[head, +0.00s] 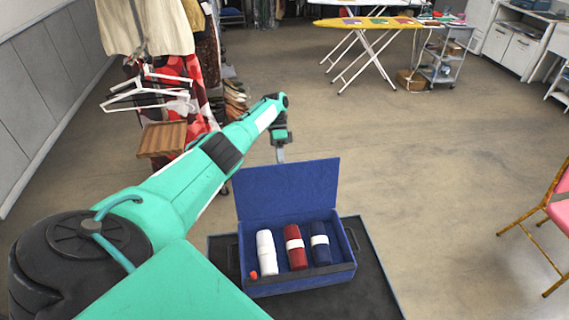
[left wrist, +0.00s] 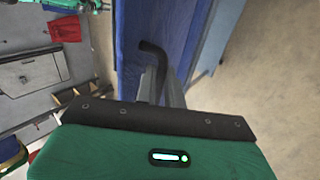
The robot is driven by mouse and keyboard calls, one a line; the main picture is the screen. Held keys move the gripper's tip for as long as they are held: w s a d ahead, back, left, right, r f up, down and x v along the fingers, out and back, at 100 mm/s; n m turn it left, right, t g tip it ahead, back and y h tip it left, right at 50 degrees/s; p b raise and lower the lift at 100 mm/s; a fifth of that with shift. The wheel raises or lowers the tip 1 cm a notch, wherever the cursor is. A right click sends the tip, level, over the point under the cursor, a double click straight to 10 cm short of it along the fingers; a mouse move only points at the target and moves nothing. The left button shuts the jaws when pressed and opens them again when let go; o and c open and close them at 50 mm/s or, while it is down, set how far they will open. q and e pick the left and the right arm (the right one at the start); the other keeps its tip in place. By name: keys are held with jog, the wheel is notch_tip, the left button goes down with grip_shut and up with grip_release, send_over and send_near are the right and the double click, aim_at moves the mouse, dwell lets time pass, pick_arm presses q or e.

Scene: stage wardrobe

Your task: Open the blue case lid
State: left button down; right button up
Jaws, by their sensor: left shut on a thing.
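The blue case (head: 300,286) stands on a dark surface in the head view, with its blue lid (head: 287,190) raised to about upright at the back. Inside lie a white roll (head: 266,254), a red roll (head: 296,249) and a dark blue roll (head: 320,245). My left gripper (head: 281,156) is at the lid's top edge, behind it. In the left wrist view its fingers (left wrist: 161,86) are shut on a black strap or handle (left wrist: 152,50) beside the blue lid (left wrist: 131,35). The exact grip is partly hidden. My right gripper is not in view.
The dark surface (head: 374,285) has some bare room right of the case. A clothes rack with hangers (head: 150,95) stands behind my left arm. A yellow ironing board (head: 370,23) and grey cart (head: 440,65) are far back. A red chair (head: 560,208) stands right; the floor between is clear.

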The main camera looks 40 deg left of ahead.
pick_arm(q)
jog(key=shift+a+f+g+b, duration=0.2)
jog(key=shift+f+g+b, duration=0.1)
jog(key=shift+f, duration=0.35)
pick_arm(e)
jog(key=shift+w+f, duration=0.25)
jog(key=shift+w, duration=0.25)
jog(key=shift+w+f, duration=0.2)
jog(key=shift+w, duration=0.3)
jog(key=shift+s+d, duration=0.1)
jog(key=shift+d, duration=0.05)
pick_arm(q)
jog(key=c, duration=1.5)
grip_release()
jog(key=shift+w+a+h, duration=0.1)
jog(key=shift+w+h, duration=0.1)
jog(key=shift+h, duration=0.1)
jog(key=shift+r, duration=0.2)
